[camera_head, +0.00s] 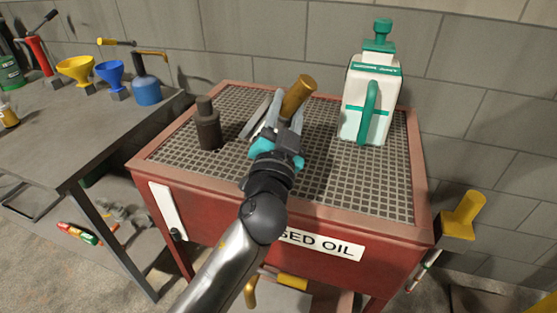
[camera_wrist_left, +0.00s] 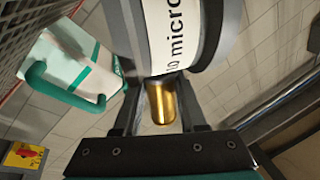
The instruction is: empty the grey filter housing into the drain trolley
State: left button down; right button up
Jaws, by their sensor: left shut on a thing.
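My left gripper (camera_head: 272,122) is over the grated top of the red drain trolley (camera_head: 205,217), whose front label partly reads "SED OIL". It is shut on the grey filter housing (camera_wrist_left: 208,40), which has a white label reading "micro" in the left wrist view. A gold-brown cylinder (camera_head: 298,95) shows just beyond my gripper; a gold cylinder also shows between the fingers in the left wrist view (camera_wrist_left: 161,103). My gripper and arm hide much of the housing in the head view. I cannot tell whether anything is flowing out. My right gripper is not in view.
A white and green jug (camera_head: 372,100) stands at the grate's right. A dark brown bottle-shaped thing (camera_head: 208,130) stands at its left. A bench (camera_head: 60,150) at the left holds yellow and blue funnels and a blue oil can (camera_head: 146,88). The grate's front right is clear.

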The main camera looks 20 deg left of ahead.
aim_at(270, 102)
pick_arm(q)
jog(key=shift+d+f+m+h, duration=0.15)
jog(key=shift+d+m+h, duration=0.15)
jog(key=shift+d+m, duration=0.6)
dwell(0.7)
jog(key=shift+a, duration=0.2)
dwell(0.5)
jog(key=a+n+y, duration=0.1)
jog(key=a+n, duration=0.1)
jog(key=a+r+n+y+p, duration=0.1)
jog(key=n, duration=0.2)
jog(key=shift+a+r+g, duration=0.15)
jog(key=shift+a+g, duration=0.15)
jog(key=shift+a, duration=0.1)
jog(key=shift+a+n, duration=0.45)
jog(key=shift+n, duration=0.35)
